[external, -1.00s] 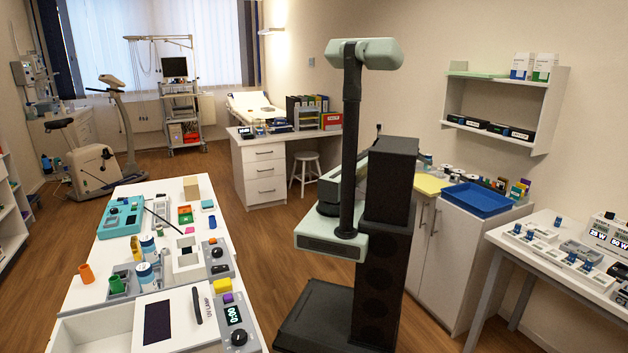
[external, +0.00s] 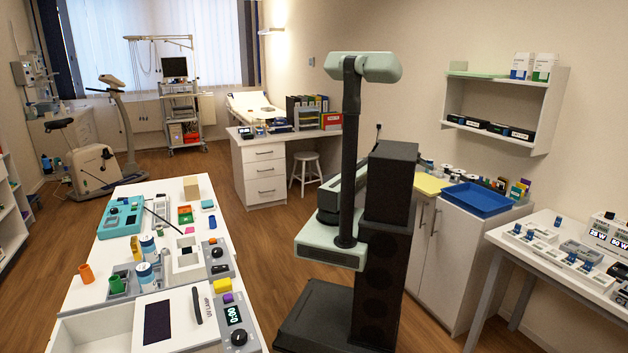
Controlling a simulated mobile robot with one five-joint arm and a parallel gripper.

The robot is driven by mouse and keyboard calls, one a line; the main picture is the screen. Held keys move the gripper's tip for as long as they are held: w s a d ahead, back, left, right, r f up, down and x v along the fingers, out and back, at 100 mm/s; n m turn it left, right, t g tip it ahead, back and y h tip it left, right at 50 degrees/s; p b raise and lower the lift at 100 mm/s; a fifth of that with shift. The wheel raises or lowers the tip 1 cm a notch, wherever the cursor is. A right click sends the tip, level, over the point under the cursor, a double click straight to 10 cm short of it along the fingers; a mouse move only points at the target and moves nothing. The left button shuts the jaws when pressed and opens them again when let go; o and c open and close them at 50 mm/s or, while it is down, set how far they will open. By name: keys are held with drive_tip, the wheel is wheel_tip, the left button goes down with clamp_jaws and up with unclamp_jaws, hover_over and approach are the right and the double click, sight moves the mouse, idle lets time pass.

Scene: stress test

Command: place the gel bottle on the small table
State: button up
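I cannot tell for certain which object is the gel bottle. Two blue-and-white cylindrical containers, one at the back (external: 148,244) and one in front (external: 145,272), stand on the long white table (external: 107,254) at the left. My gripper does not show; my body hides the front of the arm.
A white drawer desk (external: 262,177) stands at the back. Wooden floor (external: 225,225) is clear between the long table and me.

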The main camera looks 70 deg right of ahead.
drive_tip(key=o, duration=0.4)
drive_tip(key=shift+r, duration=0.1)
drive_tip(key=p+v, duration=0.5)
drive_tip(key=v, duration=0.7)
